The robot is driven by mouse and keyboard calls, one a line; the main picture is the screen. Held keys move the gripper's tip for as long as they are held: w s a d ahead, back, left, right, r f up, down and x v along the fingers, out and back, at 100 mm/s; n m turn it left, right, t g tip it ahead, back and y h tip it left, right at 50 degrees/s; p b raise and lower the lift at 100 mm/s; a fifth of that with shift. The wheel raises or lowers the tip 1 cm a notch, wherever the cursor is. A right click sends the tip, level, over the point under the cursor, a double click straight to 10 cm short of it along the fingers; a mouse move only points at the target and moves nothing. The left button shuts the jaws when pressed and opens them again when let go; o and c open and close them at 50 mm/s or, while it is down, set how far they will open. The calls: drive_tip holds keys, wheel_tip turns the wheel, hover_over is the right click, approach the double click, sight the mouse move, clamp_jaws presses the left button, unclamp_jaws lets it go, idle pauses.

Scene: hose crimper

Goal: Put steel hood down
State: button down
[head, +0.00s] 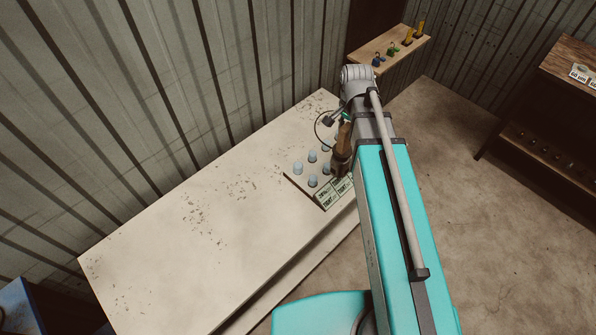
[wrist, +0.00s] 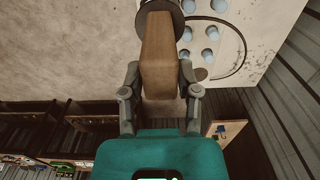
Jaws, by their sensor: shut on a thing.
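My gripper (wrist: 160,78) is shut on a brown, block-like handle with a dark grey round end, which I take to be the steel hood (wrist: 157,48). Its round end points away from the gripper, at the top of the wrist view. In the head view the held steel hood (head: 342,148) hangs below my wrist, over the right end of the pale bench. My gripper's fingers are mostly hidden there by my arm. I cannot tell whether the hood's lower end touches the surface.
Several light blue pegs (head: 312,156) stand on a labelled board (head: 318,193) beside the held piece; they also show in the wrist view (wrist: 212,33). A thin dark cable loops near them. The bench's left part (head: 190,240) is clear. A wooden shelf (head: 388,45) holds small coloured items.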

drive_tip(key=s+a, duration=0.5)
drive_tip(key=a, duration=0.6)
drive_tip(key=shift+s+a, duration=0.15)
drive_tip(key=w+a+f+b, duration=0.3)
drive_tip(key=w+f+b, duration=0.6)
drive_tip(key=w, duration=0.3)
drive_tip(key=shift+w+a, duration=0.15)
drive_tip(key=shift+w, duration=0.25)
drive_tip(key=shift+r, duration=0.1)
